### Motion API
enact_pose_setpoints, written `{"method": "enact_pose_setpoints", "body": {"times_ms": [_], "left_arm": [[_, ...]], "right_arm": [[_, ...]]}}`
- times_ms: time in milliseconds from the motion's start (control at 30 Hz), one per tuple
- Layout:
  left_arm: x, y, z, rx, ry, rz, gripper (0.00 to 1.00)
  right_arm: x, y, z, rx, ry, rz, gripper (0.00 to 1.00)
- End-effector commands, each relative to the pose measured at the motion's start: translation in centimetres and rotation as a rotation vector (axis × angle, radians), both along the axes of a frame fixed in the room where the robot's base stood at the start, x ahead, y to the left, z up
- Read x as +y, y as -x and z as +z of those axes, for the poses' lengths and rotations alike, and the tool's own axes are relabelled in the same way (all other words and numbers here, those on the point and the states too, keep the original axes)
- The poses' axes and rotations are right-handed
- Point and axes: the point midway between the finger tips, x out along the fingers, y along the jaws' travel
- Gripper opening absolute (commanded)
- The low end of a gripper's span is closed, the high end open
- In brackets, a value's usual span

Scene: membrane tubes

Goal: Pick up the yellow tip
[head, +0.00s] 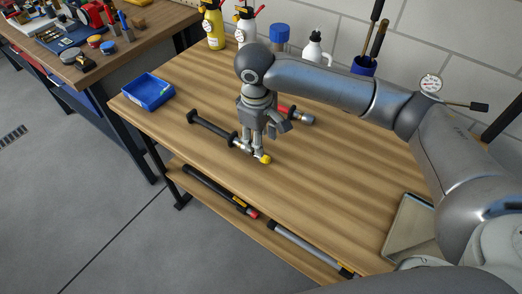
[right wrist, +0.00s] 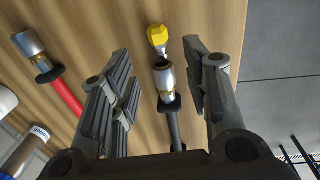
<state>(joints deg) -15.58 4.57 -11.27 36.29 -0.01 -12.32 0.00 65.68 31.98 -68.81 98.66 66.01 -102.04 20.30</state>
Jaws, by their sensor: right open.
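The yellow tip (head: 265,158) is a small faceted piece on the wooden workbench. It also shows in the right wrist view (right wrist: 157,35), at the top, close to the metal end of a black-handled tube (right wrist: 166,84) but with a small gap. My right gripper (head: 258,151) points down at the tip; in the right wrist view its open fingers (right wrist: 158,50) stand on either side of the tube's metal end, with the tip around the fingertip line. Nothing is gripped. Whether the fingers touch the bench cannot be told. My left gripper is not in view.
A red tube with a metal end (head: 306,119) lies behind my gripper. A blue bin (head: 148,92) sits at the left corner, and bottles (head: 213,27) and a blue cup (head: 363,66) line the back. A shallow tray (head: 411,232) is at right. The bench's front is clear.

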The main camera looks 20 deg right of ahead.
Motion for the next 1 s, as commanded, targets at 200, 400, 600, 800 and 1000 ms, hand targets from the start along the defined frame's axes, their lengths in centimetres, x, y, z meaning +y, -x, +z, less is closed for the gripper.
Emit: {"method": "enact_pose_setpoints", "body": {"times_ms": [200, 400, 600, 800, 1000], "left_arm": [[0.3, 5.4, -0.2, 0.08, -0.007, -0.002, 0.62], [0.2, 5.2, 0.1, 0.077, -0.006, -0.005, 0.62], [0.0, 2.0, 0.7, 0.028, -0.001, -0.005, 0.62], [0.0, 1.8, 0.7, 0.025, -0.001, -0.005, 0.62], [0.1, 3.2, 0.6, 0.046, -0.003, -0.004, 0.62]], "right_arm": [[-0.2, -0.2, -2.7, 0.001, -0.001, 0.0, 0.43], [-0.4, -0.5, -4.5, 0.001, 0.002, -0.001, 0.43], [-0.5, -0.8, -7.4, 0.0, 0.0, 0.001, 0.43], [-0.5, -0.9, -8.2, -0.003, -0.001, 0.003, 0.43], [-0.5, -0.9, -8.2, -0.002, 0.0, 0.003, 0.34]]}}
